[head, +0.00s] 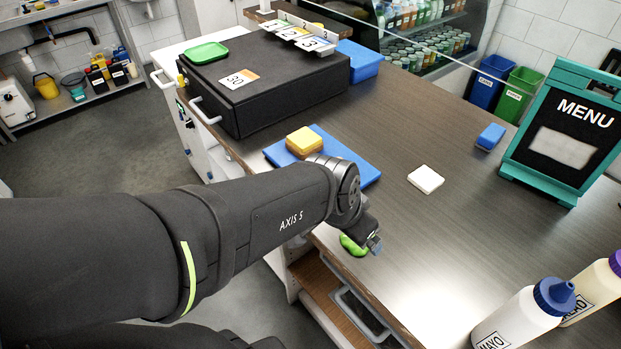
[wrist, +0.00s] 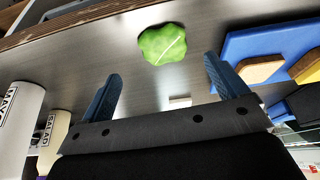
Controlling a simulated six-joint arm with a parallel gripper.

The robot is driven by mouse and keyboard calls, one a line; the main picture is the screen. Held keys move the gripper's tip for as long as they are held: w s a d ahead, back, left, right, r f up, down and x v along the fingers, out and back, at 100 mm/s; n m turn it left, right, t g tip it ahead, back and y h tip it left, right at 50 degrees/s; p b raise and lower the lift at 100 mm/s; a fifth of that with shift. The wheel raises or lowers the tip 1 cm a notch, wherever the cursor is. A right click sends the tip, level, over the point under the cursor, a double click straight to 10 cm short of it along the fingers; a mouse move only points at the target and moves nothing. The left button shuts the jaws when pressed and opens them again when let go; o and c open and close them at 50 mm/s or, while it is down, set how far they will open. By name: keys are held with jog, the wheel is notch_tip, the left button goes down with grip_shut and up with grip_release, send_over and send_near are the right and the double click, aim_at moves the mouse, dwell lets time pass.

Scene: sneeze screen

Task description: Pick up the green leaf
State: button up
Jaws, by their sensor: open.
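The green leaf (head: 352,245) lies on the dark counter near its front edge, partly hidden behind my gripper in the head view. In the wrist view the leaf (wrist: 163,44) is whole, with wavy edges and a pale vein line. My gripper (head: 374,244) is close by the leaf in the head view. In the wrist view my gripper (wrist: 158,76) has its two blue fingers spread wide, with nothing between them. The leaf lies beyond the fingertips, roughly in line with the gap. No contact shows.
A white block (head: 426,179) and a blue block (head: 491,137) lie to the right. A menu stand (head: 565,130) and sauce bottles (head: 525,318) stand at the right. The counter between is clear.

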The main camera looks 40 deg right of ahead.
jog(key=shift+w+x, duration=0.15)
jog(key=shift+x, duration=1.35)
jog(key=shift+w+x, duration=0.15)
jog(key=shift+x, duration=1.35)
jog(key=shift+d+r, duration=0.1)
jog(key=shift+d, duration=0.05)
jog(key=shift+c, duration=0.2)
jog(key=c, duration=1)
